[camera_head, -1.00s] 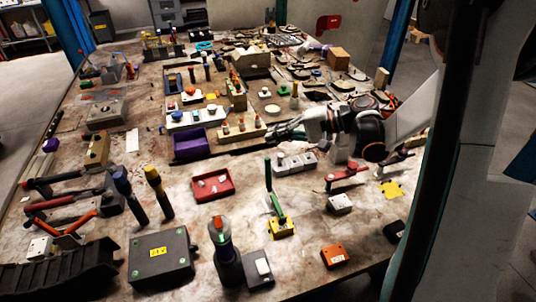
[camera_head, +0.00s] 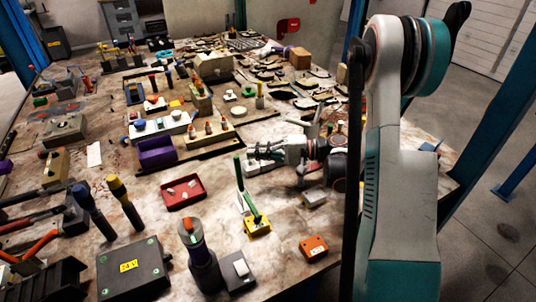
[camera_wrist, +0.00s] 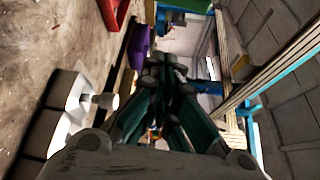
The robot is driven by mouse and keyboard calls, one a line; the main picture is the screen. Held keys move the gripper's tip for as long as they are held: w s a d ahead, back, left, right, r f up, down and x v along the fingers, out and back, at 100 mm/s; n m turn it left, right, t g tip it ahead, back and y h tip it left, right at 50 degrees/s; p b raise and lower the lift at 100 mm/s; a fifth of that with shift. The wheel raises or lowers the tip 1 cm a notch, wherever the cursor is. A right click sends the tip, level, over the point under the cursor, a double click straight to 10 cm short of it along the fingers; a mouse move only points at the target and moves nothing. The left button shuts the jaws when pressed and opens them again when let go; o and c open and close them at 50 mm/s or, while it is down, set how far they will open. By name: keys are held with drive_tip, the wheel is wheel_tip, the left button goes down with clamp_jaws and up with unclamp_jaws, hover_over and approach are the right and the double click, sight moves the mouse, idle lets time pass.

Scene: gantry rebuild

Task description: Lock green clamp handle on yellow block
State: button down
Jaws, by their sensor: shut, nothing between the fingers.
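The green clamp handle (camera_head: 239,173) stands nearly upright, with a second green bar (camera_head: 249,203) leaning down to the yellow block (camera_head: 258,230). The clamp sits on the block on the table, right of the red tray, in the head view. My gripper (camera_head: 250,154) is shut and empty, just behind and right of the handle's top in the picture. Whether it touches the handle cannot be told. In the wrist view the shut fingers (camera_wrist: 165,75) point away; neither clamp nor yellow block can be made out there.
A red tray (camera_head: 184,192) is left of the clamp, and a purple bin (camera_head: 157,153) is farther back. An orange box (camera_head: 313,247) and a grey block (camera_head: 314,197) are to the right. A dark upright tool (camera_head: 200,258) stands in front. Bare table lies between tray and clamp.

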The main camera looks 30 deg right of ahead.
sight(239, 174)
drive_tip(key=shift+s+a+r+b, duration=0.1)
drive_tip(key=shift+s+a+b, duration=0.2)
drive_tip(key=shift+a, duration=0.4)
drive_tip(key=shift+s+a+b, duration=0.35)
drive_tip(key=shift+a, duration=0.35)
drive_tip(key=shift+s+a+r+b, duration=0.1)
drive_tip(key=shift+s+a+b, duration=0.2)
drive_tip(key=shift+a, duration=0.4)
